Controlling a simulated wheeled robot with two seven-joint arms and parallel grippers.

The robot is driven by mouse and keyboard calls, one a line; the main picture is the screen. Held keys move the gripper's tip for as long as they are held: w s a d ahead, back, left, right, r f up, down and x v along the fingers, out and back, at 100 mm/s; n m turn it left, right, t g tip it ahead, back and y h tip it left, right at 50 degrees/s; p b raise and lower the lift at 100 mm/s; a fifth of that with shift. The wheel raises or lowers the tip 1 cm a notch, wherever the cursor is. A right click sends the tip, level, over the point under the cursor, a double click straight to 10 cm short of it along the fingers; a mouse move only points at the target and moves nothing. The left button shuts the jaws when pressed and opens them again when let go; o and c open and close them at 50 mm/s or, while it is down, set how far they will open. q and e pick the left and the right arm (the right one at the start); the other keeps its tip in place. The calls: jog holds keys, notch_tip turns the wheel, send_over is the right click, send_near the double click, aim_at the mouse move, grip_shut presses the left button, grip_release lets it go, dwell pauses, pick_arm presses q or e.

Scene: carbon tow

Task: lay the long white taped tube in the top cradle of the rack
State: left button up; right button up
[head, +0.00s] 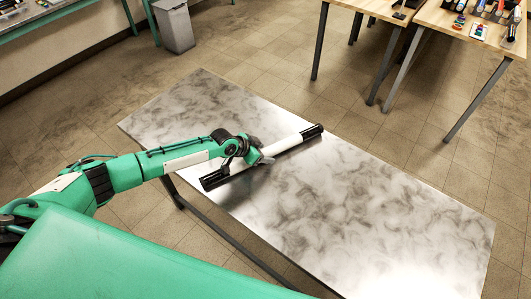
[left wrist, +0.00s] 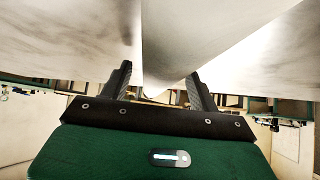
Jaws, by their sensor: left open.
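The long white taped tube (head: 288,144) with black ends lies at a slant on the grey marbled table (head: 370,215) in the head view. My left gripper (head: 262,155) is at the middle of the tube, just over it, with its jaws open. In the left wrist view, the two dark fingers of the left gripper (left wrist: 158,72) stand apart, with the white tube (left wrist: 170,40) between or just beyond them. I cannot tell whether the fingers touch it. The rack and my right gripper are not in view.
The marbled table is otherwise bare, with free room right of the tube. Wooden tables (head: 430,14) with small items stand at the back right. A grey bin (head: 174,26) stands on the tiled floor at the back left.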

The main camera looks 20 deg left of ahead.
aim_at(263, 151)
pick_arm(q)
jog(key=c, duration=1.2)
jog(key=shift+c, duration=0.2)
jog(key=shift+r, duration=0.1)
notch_tip(263, 151, up, 20)
jog(key=b, duration=0.4)
jog(key=s+a+r+n+t+y, duration=0.1)
jog(key=s+r+n+t+y, duration=0.15)
jog(key=s+n+y, duration=0.85)
jog(key=s+f+m+h, duration=0.2)
jog(key=s+f+h, duration=0.3)
jog(key=s, duration=0.4)
jog(key=shift+m, duration=0.3)
